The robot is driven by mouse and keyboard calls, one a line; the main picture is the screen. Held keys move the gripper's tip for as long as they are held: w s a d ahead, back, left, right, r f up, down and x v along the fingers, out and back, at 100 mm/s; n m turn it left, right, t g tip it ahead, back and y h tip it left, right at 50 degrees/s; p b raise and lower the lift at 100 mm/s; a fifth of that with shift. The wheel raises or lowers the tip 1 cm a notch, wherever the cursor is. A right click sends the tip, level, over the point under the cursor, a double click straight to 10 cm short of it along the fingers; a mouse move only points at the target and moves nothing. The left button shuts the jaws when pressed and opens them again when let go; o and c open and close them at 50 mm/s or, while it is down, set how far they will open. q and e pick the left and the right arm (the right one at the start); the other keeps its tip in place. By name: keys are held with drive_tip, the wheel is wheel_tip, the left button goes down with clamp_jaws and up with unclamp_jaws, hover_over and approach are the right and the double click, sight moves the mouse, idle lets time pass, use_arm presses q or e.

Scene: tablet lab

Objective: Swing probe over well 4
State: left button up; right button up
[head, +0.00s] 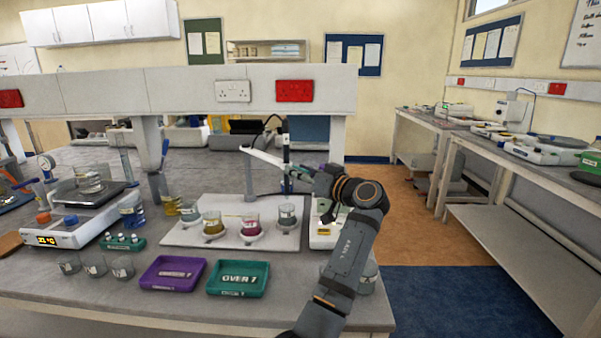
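A white swing arm (262,159) reaches out from a thin upright post (249,180) behind a pale board (190,236). A dark upright probe (286,148) with a cable stands at the arm's right end. Several cups sit on the board: a blue-grey one (189,214), a yellow one (213,224), a magenta one (251,227) and a grey one (287,216) at the right. Well numbers are too small to read.
A white meter (324,232) stands right of the board, partly behind my arm. A purple tray (173,274) and a green tray (238,280) marked OVER 7 lie in front. Empty beakers (95,265) and a balance (75,225) stand at the left. A shelf unit (190,92) spans behind.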

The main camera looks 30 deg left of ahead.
use_arm(q)
drive_tip(key=v, duration=0.7)
drive_tip(key=shift+d, duration=0.25)
drive_tip(key=shift+s, duration=0.1)
